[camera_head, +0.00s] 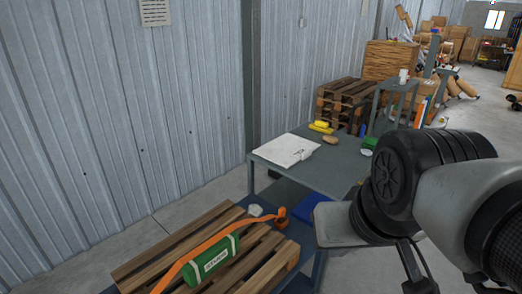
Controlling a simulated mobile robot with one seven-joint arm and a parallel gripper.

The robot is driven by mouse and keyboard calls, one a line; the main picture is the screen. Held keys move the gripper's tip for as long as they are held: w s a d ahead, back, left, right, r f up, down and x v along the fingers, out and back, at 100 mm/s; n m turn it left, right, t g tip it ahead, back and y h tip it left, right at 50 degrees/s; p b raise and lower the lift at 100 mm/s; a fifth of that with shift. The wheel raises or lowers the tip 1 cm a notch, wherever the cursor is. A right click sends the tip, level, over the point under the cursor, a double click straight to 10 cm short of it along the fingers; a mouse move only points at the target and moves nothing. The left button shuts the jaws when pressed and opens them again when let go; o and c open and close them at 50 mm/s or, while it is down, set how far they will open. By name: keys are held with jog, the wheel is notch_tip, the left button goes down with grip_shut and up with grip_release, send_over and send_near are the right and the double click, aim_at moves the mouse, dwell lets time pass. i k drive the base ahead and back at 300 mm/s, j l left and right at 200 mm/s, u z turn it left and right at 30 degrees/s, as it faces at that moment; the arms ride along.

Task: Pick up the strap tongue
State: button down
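The strap's far right end, which looks like the strap tongue (281,216), shows as an orange piece at the pallet's far right corner. My arm enters from the right with large black and grey joints. Dark finger-like parts, perhaps my gripper (414,272), show at the bottom right, apart from the strap and to its right. Their opening cannot be made out, and nothing is seen held.
The slatted pallet (145,269) fills the lower left. A small whitish object (255,210) lies near the strap end. A grey table (325,180) behind holds papers (287,150) and yellow objects (321,127). A blue item (311,208) sits below. A corrugated wall (110,110) stands left.

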aim_at(282, 210)
jog(key=l+u, duration=0.2)
jog(key=l, duration=0.25)
jog(key=k+l+u, duration=0.15)
jog(key=l, duration=0.3)
jog(key=l+u, duration=0.2)
jog(key=l, duration=0.25)
jog(key=i, duration=0.65)
jog(key=u, duration=0.65)
jog(key=l+u, duration=0.3)
jog(key=u, duration=0.15)
jog(key=l+u, duration=0.4)
jog(key=l, duration=1.45)
jog(key=k, duration=0.05)
